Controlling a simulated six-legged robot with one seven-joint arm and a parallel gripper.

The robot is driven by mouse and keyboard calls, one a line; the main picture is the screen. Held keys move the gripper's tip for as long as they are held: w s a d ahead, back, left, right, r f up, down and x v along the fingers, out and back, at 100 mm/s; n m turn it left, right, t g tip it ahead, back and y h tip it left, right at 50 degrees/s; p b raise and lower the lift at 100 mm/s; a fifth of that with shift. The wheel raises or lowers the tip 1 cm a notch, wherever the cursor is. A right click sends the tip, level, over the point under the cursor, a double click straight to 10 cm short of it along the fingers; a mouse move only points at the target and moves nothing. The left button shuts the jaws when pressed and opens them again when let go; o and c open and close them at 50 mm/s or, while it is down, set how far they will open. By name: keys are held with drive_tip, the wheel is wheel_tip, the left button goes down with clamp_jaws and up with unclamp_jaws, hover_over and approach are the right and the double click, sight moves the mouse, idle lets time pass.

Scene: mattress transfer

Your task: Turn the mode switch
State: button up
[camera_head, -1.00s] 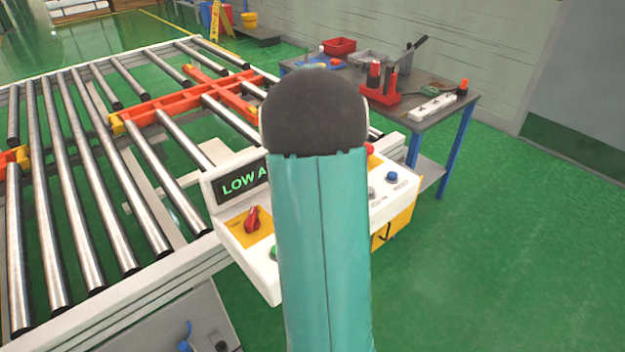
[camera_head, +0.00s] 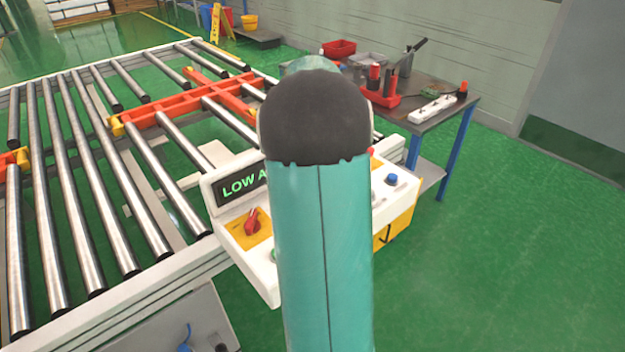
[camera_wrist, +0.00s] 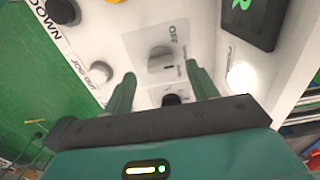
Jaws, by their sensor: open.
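The control panel (camera_head: 236,230) shows in the head view, with much of it hidden behind my arm. A red rotary handle (camera_head: 252,222) sits on a yellow plate at its left. In the wrist view, a grey rotary knob (camera_wrist: 161,60) sits on a light plate marked "OFF"; I take it as the mode switch. My gripper (camera_wrist: 160,73) is open. Its two green fingers point at the panel, one on each side of the grey knob's line, apart from it. Whether they reach down around the knob cannot be told. The gripper is hidden in the head view.
A dark display (camera_wrist: 254,18), a bright white button (camera_wrist: 242,76) and a small knob by "JOG OUT" (camera_wrist: 100,72) surround the grey knob. A dark knob (camera_wrist: 172,99) lies below it. The roller conveyor (camera_head: 100,190) is left, a tool table (camera_head: 440,115) behind right.

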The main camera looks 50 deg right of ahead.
wheel_tip(320, 180, up, 10)
idle(0.3)
drive_tip(key=shift+f, duration=0.15)
drive_tip(key=w+a+r+n+t, duration=0.15)
drive_tip(key=a+n, duration=0.35)
drive_tip(key=a, duration=0.6)
drive_tip(key=a+r+n+t, duration=0.1)
drive_tip(key=a+r+n, duration=0.25)
drive_tip(key=a, duration=0.75)
drive_tip(key=s+a+f+n+t, duration=0.1)
drive_tip(key=s+a+n, duration=0.3)
drive_tip(key=a, duration=0.5)
drive_tip(key=s+a+f+n+t, duration=0.2)
drive_tip(key=s+a+f+n, duration=0.2)
drive_tip(key=a+n, duration=0.4)
drive_tip(key=shift+s+a, duration=0.65)
drive_tip(key=shift+a, duration=0.25)
